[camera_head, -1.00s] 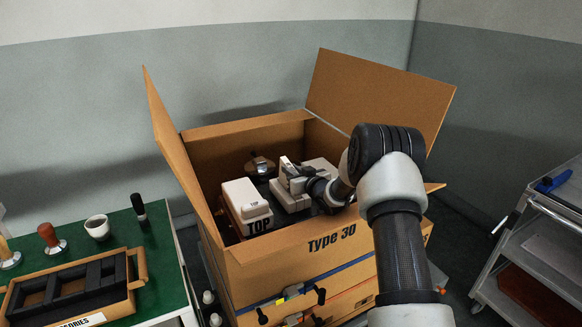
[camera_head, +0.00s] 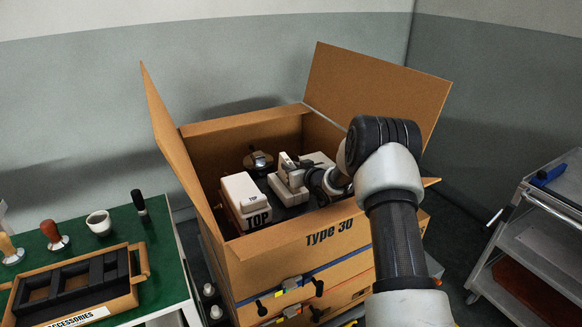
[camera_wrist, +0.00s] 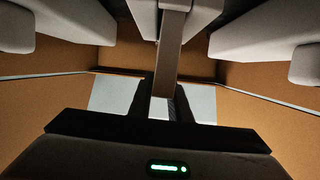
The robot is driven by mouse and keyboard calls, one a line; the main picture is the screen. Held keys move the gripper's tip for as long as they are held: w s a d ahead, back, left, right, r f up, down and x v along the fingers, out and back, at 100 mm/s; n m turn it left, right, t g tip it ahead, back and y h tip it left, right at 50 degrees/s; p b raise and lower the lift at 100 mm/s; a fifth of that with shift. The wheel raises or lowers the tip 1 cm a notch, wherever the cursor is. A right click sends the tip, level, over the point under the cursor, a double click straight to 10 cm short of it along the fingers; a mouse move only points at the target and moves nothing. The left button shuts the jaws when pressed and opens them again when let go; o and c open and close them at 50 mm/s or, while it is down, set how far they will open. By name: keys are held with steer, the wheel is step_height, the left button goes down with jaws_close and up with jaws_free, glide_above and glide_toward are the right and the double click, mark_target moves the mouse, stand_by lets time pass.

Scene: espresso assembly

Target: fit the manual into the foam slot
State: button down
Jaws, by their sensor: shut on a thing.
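My gripper (camera_head: 302,175) is down inside the open cardboard box (camera_head: 339,232), between pale foam blocks. It is shut. A pale upright slab (camera_head: 290,170) stands at its fingertips, probably the manual; its lower part is hidden. In the wrist view my dark gripper fingers (camera_wrist: 166,104) are close together with a narrow pale piece between them. Foam blocks (camera_wrist: 60,28) lie on both sides, with a gap in the middle. The white foam block marked TOP (camera_head: 245,201) is left of my gripper. The slot itself cannot be made out.
The box's flaps stand up at the left (camera_head: 177,145) and back right (camera_head: 378,92). A green table (camera_head: 160,245) with an accessories tray (camera_head: 137,277), a cup and tampers is at the left. A grey cart (camera_head: 541,218) is at the right. A dark round part (camera_head: 257,161) sits in the box.

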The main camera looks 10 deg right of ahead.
steer(key=shift+s+d+f+b, duration=0.2)
steer(key=shift+f+b, duration=0.05)
steer(key=shift+f, duration=0.5)
steer(key=shift+s+d+f+b, duration=0.2)
steer(key=shift+f, duration=0.5)
steer(key=c, duration=1.6)
jaws_free()
steer(key=shift+w, duration=0.1)
steer(key=shift+o, duration=0.2)
steer(key=shift+a+r, duration=0.1)
steer(key=shift+w+a+r, duration=0.1)
steer(key=shift+r, duration=0.15)
step_height(320, 180, up, 10)
steer(key=shift+f+p, duration=0.15)
steer(key=shift+p, duration=1.05)
